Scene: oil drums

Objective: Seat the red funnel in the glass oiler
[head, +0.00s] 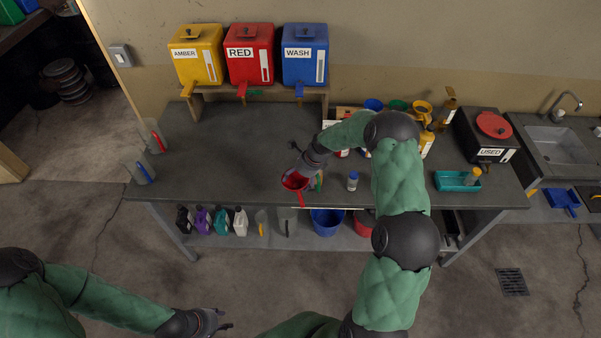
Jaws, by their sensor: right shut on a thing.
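The red funnel (293,183) is near the front edge of the workbench, its bowl facing up and a narrow red part pointing toward the front. My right gripper (300,172) is shut on the funnel, reaching it from behind and to the right. I cannot pick out the glass oiler for certain; a small green and clear thing (319,181) just right of the funnel is partly hidden by it and my gripper. I cannot tell whether the funnel touches anything below. My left gripper (222,319) is open and empty, low over the floor in front of the bench.
A small blue-capped bottle (352,181) stands right of the funnel. Yellow (196,62), red (248,62) and blue (305,62) drums stand at the back. A teal tray (450,182) is at the right. The bench's left half (225,150) is mostly clear. My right arm hides part of the bench.

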